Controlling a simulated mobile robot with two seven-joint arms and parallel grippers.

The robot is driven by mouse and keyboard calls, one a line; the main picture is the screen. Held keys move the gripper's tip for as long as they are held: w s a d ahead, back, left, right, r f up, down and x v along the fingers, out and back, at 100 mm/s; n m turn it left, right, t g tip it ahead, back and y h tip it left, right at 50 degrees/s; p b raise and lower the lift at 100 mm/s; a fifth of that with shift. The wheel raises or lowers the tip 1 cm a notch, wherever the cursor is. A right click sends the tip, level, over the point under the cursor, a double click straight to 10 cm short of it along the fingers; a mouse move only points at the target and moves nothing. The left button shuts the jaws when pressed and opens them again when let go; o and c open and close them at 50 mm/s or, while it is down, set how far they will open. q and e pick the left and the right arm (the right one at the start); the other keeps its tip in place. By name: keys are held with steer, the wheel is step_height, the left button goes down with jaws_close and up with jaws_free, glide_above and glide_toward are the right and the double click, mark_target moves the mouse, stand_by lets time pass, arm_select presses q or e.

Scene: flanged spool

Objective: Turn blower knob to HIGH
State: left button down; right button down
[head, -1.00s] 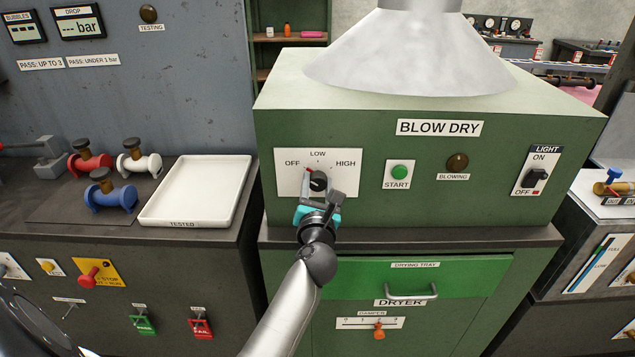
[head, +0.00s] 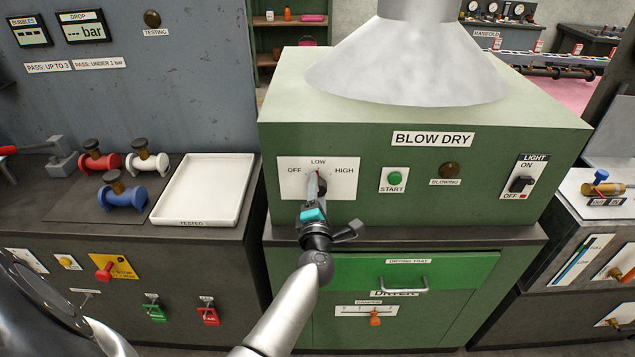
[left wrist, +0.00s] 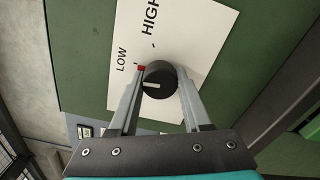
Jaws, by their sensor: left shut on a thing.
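The blower knob (left wrist: 160,80) is a round black knob on a white plate (head: 340,185) marked OFF, LOW and HIGH, on the green BLOW DRY cabinet (head: 480,190). Its red pointer tip stands at about the LOW tick in the left wrist view. My left gripper (head: 316,190) is shut on the knob, with one finger on each side of it in the left wrist view (left wrist: 158,98). In the head view the gripper hides most of the knob. My right gripper is not in view.
Right of the plate are a green START button (head: 394,179), a BLOWING lamp (head: 448,170) and a LIGHT switch (head: 522,184). A drying tray handle (head: 405,286) sits below. A white TESTED tray (head: 207,215) and several spools stand left.

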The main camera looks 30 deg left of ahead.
arm_select(q)
steer(key=m+p, duration=0.1)
steer(key=m, duration=0.1)
steer(key=m+p, duration=0.1)
steer(key=shift+r+m, duration=0.2)
steer(key=shift+m, duration=0.2)
steer(key=m+p, duration=0.2)
steer(key=m, duration=0.1)
steer(key=shift+m, duration=0.3)
steer(key=m+p, duration=0.1)
steer(key=m, duration=0.2)
steer(key=shift+m+p, duration=0.55)
steer(key=shift+m, duration=1.05)
steer(key=shift+c, duration=1.8)
jaws_free()
steer(key=shift+f, duration=0.1)
